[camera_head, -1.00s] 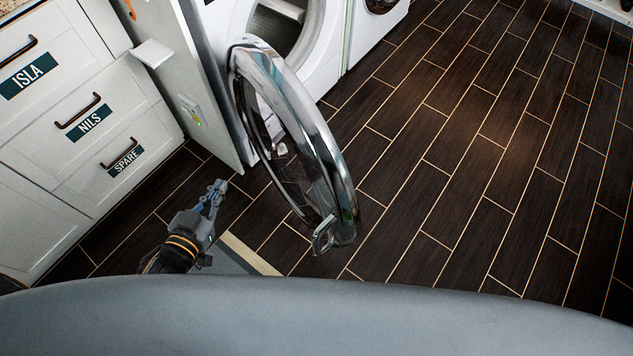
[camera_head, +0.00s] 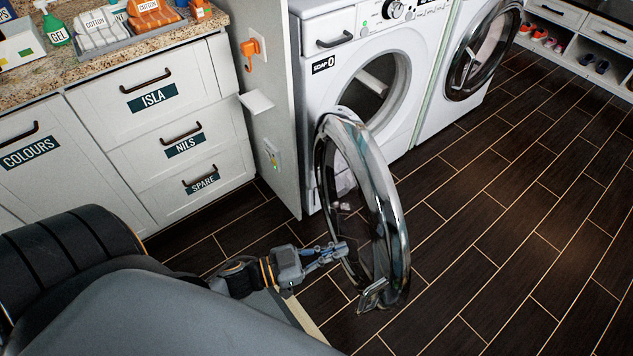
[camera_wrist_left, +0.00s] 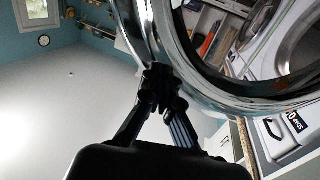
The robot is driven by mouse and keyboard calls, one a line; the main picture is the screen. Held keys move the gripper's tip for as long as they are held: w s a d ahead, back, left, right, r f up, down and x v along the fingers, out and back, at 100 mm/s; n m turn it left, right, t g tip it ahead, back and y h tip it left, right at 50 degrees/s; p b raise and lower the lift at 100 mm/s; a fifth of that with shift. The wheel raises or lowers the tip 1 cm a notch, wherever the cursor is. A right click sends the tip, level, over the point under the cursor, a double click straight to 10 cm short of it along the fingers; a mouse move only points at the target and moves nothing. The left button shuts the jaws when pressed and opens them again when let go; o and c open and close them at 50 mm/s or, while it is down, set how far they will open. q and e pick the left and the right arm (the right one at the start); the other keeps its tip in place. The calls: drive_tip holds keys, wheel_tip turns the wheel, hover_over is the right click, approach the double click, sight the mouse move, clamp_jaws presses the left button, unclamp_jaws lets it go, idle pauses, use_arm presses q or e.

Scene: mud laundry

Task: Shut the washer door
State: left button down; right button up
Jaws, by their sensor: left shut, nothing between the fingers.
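The washer (camera_head: 340,90) is white, with a "SOAP" label on its front and a dark round opening. Its round door (camera_head: 388,205), with a chrome rim and dark glass, stands wide open toward me. The door's latch handle (camera_head: 372,294) is at its near lower edge. My left gripper (camera_head: 342,248) is shut and empty at the left face of the door, near its lower half. In the left wrist view the fingertips (camera_wrist_left: 160,85) overlap the chrome rim (camera_wrist_left: 205,85); I cannot tell whether they touch it. My right gripper is not in view.
A second white machine (camera_head: 455,80) with a closed round door stands to the right. A panel (camera_head: 268,120) and white drawers (camera_head: 185,145) stand to the left. The dark tiled floor (camera_head: 500,230) to the right is clear. A shoe shelf (camera_head: 580,45) is at the far right.

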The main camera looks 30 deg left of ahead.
sight(375, 239)
use_arm(q)
drive_tip(key=x, duration=0.6)
drive_tip(key=shift+w+d, duration=0.15)
drive_tip(key=shift+w, duration=0.05)
drive_tip(key=shift+d, duration=0.1)
